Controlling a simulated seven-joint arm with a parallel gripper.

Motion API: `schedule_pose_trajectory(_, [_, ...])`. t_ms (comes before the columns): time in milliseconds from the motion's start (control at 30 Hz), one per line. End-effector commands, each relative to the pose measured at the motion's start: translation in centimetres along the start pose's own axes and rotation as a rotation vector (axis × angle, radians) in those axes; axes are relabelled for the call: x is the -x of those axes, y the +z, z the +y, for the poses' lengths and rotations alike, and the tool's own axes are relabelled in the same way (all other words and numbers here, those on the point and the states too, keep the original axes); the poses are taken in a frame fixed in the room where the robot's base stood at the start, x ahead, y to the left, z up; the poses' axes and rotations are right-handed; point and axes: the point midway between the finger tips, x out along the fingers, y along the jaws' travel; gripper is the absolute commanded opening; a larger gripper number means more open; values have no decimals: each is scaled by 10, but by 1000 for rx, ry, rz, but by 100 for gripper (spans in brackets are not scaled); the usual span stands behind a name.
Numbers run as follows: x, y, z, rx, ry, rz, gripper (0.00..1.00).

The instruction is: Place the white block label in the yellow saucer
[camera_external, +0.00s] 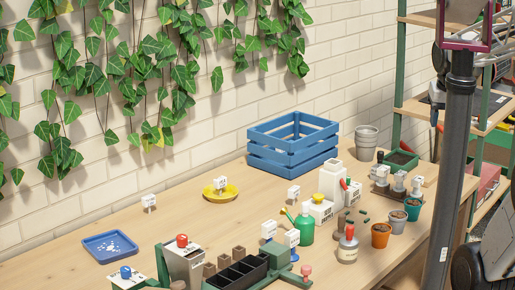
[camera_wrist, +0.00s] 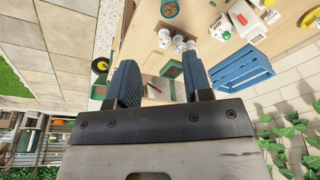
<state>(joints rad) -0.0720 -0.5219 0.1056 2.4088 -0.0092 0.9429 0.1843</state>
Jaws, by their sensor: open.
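The yellow saucer (camera_external: 229,195) lies on the wooden table left of the middle in the external view. A small white block label (camera_external: 220,183) with dark marks shows over the saucer and appears to stand in it. Similar white labels stand on the table to the left (camera_external: 149,201) and to the right (camera_external: 293,194) of the saucer. In the wrist view my gripper (camera_wrist: 160,82) is open, with nothing between its two blue-grey fingers. It is above the far-right end of the table, away from the saucer.
A blue slatted crate (camera_external: 293,145) stands behind the saucer; it also shows in the wrist view (camera_wrist: 242,70). A blue tray (camera_external: 110,247) with white bits lies at left. Black planters, a green bottle (camera_external: 304,228) and several pots crowd the front right.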

Motion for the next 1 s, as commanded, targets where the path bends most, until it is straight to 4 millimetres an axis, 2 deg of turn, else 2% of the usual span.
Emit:
schedule_pose_trajectory(100, [-1, 29, 17, 32, 6, 13, 46])
schedule_pose_trajectory(200, [-4, 48, 27, 58, 11, 20, 46])
schedule_pose_trajectory(333, [-6, 62, 34, 79, 14, 26, 46])
schedule_pose_trajectory(500, [-7, 69, 37, 90, 16, 27, 46])
schedule_pose_trajectory(1000, [-7, 68, 37, 90, 16, 27, 46])
